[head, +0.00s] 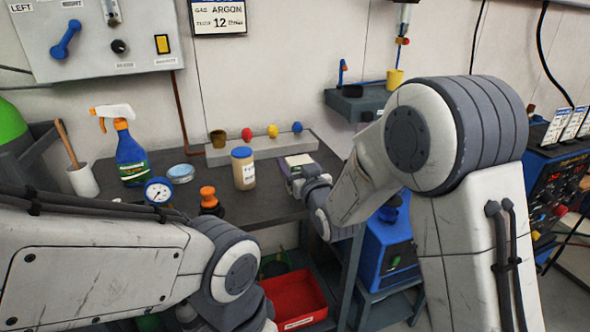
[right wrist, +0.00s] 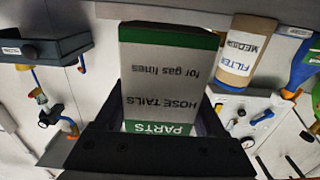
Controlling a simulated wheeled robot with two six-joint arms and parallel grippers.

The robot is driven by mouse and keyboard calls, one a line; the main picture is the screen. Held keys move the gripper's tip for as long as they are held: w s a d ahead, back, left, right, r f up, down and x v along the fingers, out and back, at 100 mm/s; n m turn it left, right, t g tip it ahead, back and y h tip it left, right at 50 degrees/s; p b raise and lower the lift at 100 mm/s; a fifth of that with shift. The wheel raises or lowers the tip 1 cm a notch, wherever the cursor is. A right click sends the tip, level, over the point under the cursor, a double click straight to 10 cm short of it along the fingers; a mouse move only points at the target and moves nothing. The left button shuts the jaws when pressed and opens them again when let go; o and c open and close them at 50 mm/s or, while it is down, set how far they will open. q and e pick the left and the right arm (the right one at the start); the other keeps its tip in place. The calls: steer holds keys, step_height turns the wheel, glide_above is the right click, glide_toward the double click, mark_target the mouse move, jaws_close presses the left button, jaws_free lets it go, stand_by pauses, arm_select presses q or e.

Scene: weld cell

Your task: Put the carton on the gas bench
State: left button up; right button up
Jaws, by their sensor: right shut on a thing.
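The carton (head: 299,160) is a small white and green box. In the right wrist view the carton (right wrist: 165,75) fills the middle, its print "HOSE TAILS for gas lines" upside down. My right gripper (head: 300,176) is shut on it, one finger at each side. It is at the right part of the dark gas bench (head: 265,207), right of the capped jar; whether the carton touches the bench top, I cannot tell. My left arm comes in at lower left, but its gripper is not visible.
A blue-capped jar (head: 243,170) stands just left of the carton. A grey rack (head: 262,147) with coloured knobs runs behind. A gauge (head: 158,191), an orange-topped item (head: 209,200), a blue tin (head: 181,172) and a spray bottle (head: 128,155) stand further left. The bench front is clear.

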steer(key=shift+f, duration=0.75)
steer(key=shift+f+b, duration=0.2)
steer(key=shift+b, duration=0.1)
steer(key=o, duration=1.4)
steer(key=shift+r, duration=0.2)
steer(key=shift+s+d, duration=0.1)
steer(key=shift+s, duration=0.2)
steer(key=b+v, duration=0.1)
steer(key=v, duration=0.6)
steer(key=shift+s+d+b, duration=0.1)
steer(key=shift+s+b, duration=0.15)
steer(key=shift+b, duration=0.1)
steer(key=shift+b+v, duration=1.9)
steer(key=shift+b, duration=2.45)
